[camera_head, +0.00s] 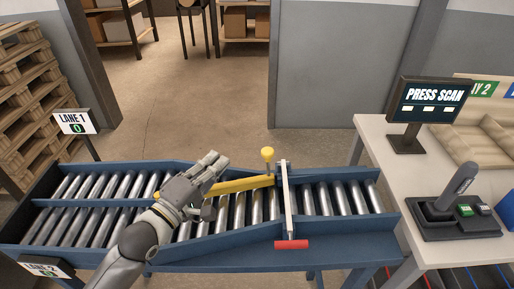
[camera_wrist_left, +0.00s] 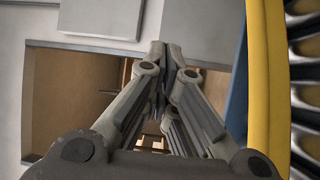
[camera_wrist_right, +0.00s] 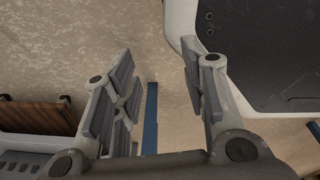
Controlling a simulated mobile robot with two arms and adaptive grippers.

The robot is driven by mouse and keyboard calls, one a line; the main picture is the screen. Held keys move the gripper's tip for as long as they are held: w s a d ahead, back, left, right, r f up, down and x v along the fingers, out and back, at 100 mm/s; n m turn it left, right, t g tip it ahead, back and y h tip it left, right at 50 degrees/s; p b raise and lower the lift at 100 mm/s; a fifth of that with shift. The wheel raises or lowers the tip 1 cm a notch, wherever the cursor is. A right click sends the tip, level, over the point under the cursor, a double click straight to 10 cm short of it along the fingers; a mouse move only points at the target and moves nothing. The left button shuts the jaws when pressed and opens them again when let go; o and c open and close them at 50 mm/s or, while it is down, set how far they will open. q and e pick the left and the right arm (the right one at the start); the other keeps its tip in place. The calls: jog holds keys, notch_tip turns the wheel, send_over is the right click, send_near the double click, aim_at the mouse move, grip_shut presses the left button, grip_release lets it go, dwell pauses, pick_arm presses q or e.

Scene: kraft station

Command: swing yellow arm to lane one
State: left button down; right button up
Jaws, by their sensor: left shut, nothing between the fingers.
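The yellow arm (camera_head: 243,185) lies across the roller conveyor, running left from near the yellow knob (camera_head: 267,153). Its left part is partly hidden by my left gripper and forearm. The lane 1 sign (camera_head: 74,122) stands at the far left side, and the lane 2 sign (camera_head: 45,267) at the near left. My left gripper (camera_head: 214,161) is shut and empty, at the far side of the yellow arm. In the left wrist view the yellow arm (camera_wrist_left: 265,80) runs close along the right of the fingers; contact cannot be told. My right gripper (camera_wrist_right: 158,70) is open and empty.
A divider (camera_head: 95,202) splits the conveyor's left part into two lanes. A white gate bar with a red handle (camera_head: 291,244) crosses the rollers at right. A table at right holds a screen (camera_head: 430,101) and a scanner stand (camera_head: 458,214). The rollers look empty.

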pick_arm(q)
jog(key=w+d+p, duration=0.2)
jog(key=w+d, duration=0.3)
jog(key=d, duration=0.2)
jog(key=shift+d+r, duration=0.3)
jog(key=shift+d, duration=0.05)
pick_arm(e)
jog(key=s+r, duration=0.1)
jog(key=s+a, duration=0.1)
jog(key=shift+s+r, duration=0.35)
jog(key=shift+r, duration=0.05)
jog(key=shift+a, duration=0.1)
